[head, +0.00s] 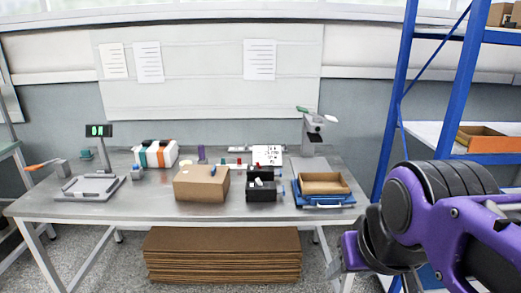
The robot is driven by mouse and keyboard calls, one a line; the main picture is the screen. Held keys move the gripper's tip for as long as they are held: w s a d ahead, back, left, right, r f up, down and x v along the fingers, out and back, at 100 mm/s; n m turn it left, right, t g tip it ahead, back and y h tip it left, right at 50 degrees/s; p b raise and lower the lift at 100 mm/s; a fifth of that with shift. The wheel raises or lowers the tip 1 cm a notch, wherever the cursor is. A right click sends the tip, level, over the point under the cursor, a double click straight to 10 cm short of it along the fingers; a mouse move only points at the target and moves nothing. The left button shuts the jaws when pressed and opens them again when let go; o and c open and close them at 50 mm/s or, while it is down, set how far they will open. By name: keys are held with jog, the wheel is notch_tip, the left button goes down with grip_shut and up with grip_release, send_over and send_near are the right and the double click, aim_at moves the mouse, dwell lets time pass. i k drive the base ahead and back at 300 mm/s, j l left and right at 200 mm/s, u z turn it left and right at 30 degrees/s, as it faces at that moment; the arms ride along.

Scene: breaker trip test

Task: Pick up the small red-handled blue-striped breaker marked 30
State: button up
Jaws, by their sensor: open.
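Several small pieces with red parts stand on the grey workbench (110,208), towards the back middle. One red-topped piece (239,162) is beside a white sheet with print (267,154). They are too small for me to make out a blue stripe or the number 30, so I cannot tell which is the breaker. My gripper (345,258) is at the lower right, in front of the bench's right end and well apart from these pieces. It is open, with nothing seen between its fingers, and partly hidden by my purple arm.
A cardboard box (201,186) and a black bin (261,193) stand in front of the small pieces. A brown open box sits on a blue case (322,202) at right. A scale (90,188) is at left. Blue shelving (395,100) stands right.

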aim_at(268, 174)
jog(key=i+j, duration=0.7)
jog(key=j, duration=0.1)
